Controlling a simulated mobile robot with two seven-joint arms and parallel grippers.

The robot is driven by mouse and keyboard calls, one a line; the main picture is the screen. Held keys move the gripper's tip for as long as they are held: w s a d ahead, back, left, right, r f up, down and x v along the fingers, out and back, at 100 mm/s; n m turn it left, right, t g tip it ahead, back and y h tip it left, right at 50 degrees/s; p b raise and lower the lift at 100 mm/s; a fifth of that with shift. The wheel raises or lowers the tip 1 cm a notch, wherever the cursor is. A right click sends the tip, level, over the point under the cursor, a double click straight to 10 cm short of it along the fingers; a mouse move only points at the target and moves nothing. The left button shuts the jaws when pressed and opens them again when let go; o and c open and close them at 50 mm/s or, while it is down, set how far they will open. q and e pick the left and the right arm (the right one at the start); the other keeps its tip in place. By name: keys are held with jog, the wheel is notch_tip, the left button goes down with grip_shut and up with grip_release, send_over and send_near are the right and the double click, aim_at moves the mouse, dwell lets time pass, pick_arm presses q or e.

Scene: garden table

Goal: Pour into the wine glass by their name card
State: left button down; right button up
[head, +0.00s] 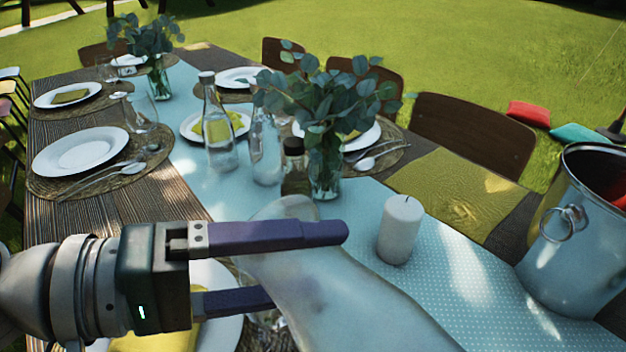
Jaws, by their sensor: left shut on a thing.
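My left gripper (310,265) reaches in from the left and is shut on a large translucent glass vessel (350,295), which looks like a carafe. The vessel is tilted, with its narrower end toward the upper left and its wide body running off the bottom edge. I cannot tell what it holds. A clear stemmed glass (140,112) stands by the left place setting, well beyond the gripper. Another glass is partly hidden below the gripper. I cannot make out a name card. My right gripper is not in view.
A white candle (400,232), a metal bucket (572,240) and a vase of leaves (325,172) stand on the blue runner (465,270). A clear bottle (217,130) and a dark-capped bottle (294,170) stand mid-table. Plates (60,158) line the sides.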

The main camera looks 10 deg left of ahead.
pick_arm(q)
jog(key=shift+w+a+r+n+h+b, duration=0.15)
jog(key=shift+a+r+n+h+b, duration=0.1)
jog(key=shift+r+n+h+b, duration=0.35)
dwell(0.7)
jog(key=shift+w+f, duration=0.25)
dwell(1.2)
jog(key=shift+s+a+n, duration=0.1)
jog(key=shift+a+n, duration=0.05)
jog(key=shift+n, duration=0.15)
